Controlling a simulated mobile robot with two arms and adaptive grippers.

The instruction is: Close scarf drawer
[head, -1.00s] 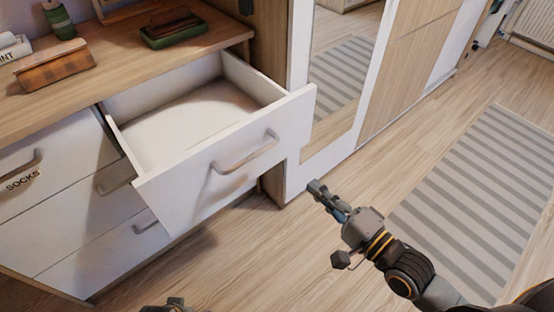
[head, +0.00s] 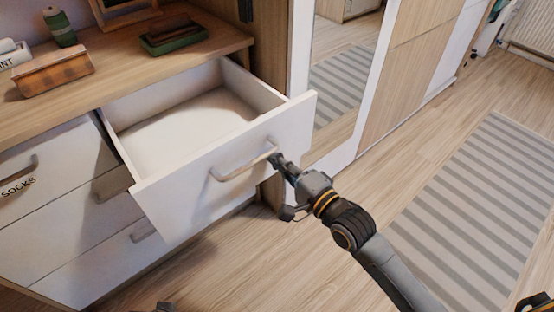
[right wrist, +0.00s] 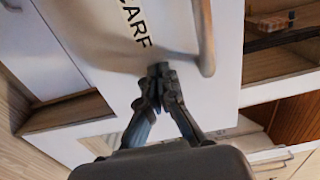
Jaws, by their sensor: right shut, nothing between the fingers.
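The scarf drawer (head: 180,212) is pulled out of the white dresser, and its visible inside is empty. Its front has a curved handle (head: 240,168). In the right wrist view the drawer front carries dark letters reading "CARF" (right wrist: 133,22), with the handle (right wrist: 207,40) beside them. My right gripper (head: 274,158) is at the right end of the handle, close to the drawer front. In the right wrist view my right gripper (right wrist: 158,70) has its fingertips together with nothing between them; contact with the front is unclear. My left gripper (head: 165,307) barely shows at the bottom edge.
The other drawers, one labelled SOCKS (head: 18,188), are shut. A brown box (head: 54,73), a green bottle (head: 60,27) and a green tray (head: 173,38) stand on the dresser top. A mirror (head: 345,75) is to the right. The floor by the striped rug (head: 470,210) is clear.

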